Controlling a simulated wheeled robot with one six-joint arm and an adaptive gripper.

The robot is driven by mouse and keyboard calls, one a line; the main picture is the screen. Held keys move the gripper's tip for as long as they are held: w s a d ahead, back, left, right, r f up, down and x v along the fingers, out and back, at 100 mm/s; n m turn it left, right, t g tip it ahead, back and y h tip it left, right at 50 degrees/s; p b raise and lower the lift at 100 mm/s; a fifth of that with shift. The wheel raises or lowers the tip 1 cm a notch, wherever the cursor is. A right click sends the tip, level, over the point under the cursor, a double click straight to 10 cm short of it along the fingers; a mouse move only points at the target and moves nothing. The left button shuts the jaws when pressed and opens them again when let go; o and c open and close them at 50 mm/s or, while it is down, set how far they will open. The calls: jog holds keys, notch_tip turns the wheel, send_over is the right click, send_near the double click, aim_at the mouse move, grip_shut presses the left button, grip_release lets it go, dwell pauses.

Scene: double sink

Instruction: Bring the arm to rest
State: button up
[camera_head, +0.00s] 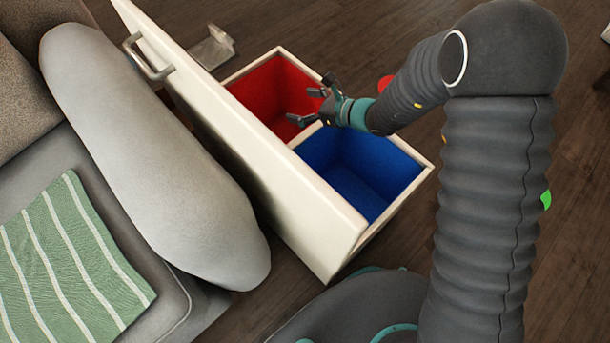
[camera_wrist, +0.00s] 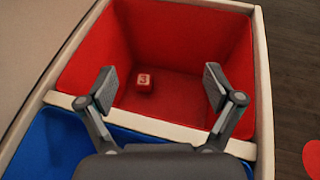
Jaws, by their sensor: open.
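My gripper (camera_head: 308,105) is open and empty over the two-part box. In the head view it hangs near the divider between the red compartment (camera_head: 262,88) and the blue compartment (camera_head: 368,160). In the wrist view its two fingers (camera_wrist: 159,92) are spread apart above the red compartment's near edge. A small red cube (camera_wrist: 144,82) with a pale mark like a "3" lies on the floor of the red compartment, apart from the fingers. The cube cannot be made out in the head view.
A tall cream panel with a metal handle (camera_head: 150,62) forms the left side of the box. A grey cushion (camera_head: 150,160) and a green striped cloth (camera_head: 72,265) lie left of it. A red round patch (camera_wrist: 312,158) shows on the floor.

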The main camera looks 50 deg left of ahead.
dwell(0.6)
jog(key=s+d+f+n+g+h, duration=0.1)
jog(key=s+d+n+g+h, duration=0.3)
jog(key=s+d+n, duration=0.45)
jog(key=w+d+r+n+t+h, duration=0.25)
jog(key=d+r, duration=0.25)
jog(key=d, duration=0.6)
jog(key=w+d+r+n+t+h, duration=0.25)
jog(key=w+d+r, duration=0.2)
jog(key=d, duration=0.55)
jog(key=w+d+r+n+t+h, duration=0.25)
jog(key=d+r+n, duration=0.2)
jog(key=d, duration=0.65)
jog(key=s+d+r+m+t, duration=0.1)
jog(key=d+r+t, duration=0.2)
jog(key=d+r, duration=0.3)
jog(key=s+d+r+m+t+h, duration=0.1)
jog(key=d+r+m+t, duration=0.1)
jog(key=d+r, duration=0.4)
jog(key=d+t, duration=0.1)
jog(key=d, duration=0.4)
jog(key=shift+d+m, duration=0.2)
jog(key=shift+m, duration=0.1)
